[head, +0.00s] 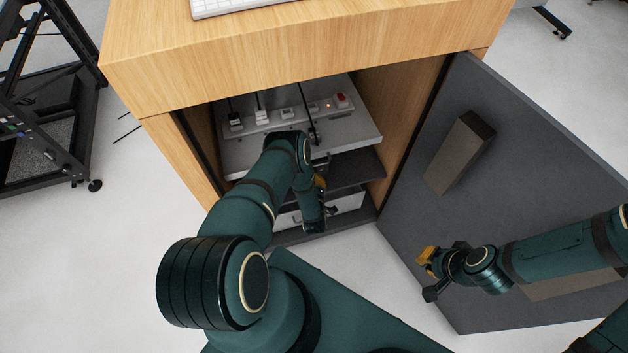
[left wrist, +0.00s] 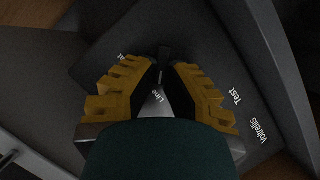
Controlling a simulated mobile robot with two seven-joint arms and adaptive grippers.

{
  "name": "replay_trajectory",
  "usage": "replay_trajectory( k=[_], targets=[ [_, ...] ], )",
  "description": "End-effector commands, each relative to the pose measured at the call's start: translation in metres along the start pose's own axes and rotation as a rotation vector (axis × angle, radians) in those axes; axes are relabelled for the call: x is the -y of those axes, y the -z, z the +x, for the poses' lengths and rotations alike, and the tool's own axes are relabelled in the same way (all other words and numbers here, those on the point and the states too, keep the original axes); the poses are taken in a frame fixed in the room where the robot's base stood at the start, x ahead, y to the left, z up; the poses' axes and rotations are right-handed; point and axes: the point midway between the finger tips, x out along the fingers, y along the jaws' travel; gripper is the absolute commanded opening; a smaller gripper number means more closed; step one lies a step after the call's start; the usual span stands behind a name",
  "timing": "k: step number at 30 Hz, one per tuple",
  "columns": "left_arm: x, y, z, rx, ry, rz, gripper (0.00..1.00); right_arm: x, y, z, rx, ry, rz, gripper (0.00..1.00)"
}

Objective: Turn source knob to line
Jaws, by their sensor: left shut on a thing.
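In the left wrist view my left gripper (left wrist: 162,85) has its two yellow ribbed fingers closed around the dark source knob (left wrist: 163,56), which is mostly hidden between them. The word "Line" (left wrist: 158,97) shows in the gap between the fingers. "Test" (left wrist: 236,97) and another label stand to the right on the dark panel (left wrist: 215,65). I cannot tell exactly where the knob points. In the head view my left arm reaches into the open cabinet and hides the knob. My right gripper (head: 429,275) is open and empty in front of the cabinet door.
The wooden cabinet (head: 300,58) holds a grey shelf (head: 358,140) with a power strip (head: 290,117) and plugs. Its dark door (head: 540,170) stands open at the right, with a block on it. A black rack (head: 45,150) stands at the left. White floor (head: 110,250) is clear between.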

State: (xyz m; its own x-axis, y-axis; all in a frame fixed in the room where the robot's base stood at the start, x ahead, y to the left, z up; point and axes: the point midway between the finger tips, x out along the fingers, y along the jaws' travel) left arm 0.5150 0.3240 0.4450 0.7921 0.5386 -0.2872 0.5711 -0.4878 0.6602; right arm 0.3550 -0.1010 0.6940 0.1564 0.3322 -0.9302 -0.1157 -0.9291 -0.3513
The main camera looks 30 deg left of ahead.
Motion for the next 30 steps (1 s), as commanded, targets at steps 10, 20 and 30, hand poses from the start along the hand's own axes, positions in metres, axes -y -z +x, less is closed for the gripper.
replay_trajectory(
  k=[10, 20, 30],
  targets=[
    [0.0007, -0.0001, 0.0006, 0.000, -0.030, -0.072, 0.00, -0.0001, 0.0000, 0.0001, 0.000, 0.000, 0.000, 0.00],
    [0.0006, -0.0001, 0.0007, 0.000, -0.031, -0.075, 0.00, 0.0000, 0.0000, 0.0001, 0.000, 0.000, 0.000, 0.00],
    [0.0007, 0.0000, 0.0004, 0.000, -0.031, -0.074, 0.41, 0.0000, 0.0000, 0.0001, 0.000, 0.000, 0.000, 0.00]
  ],
)
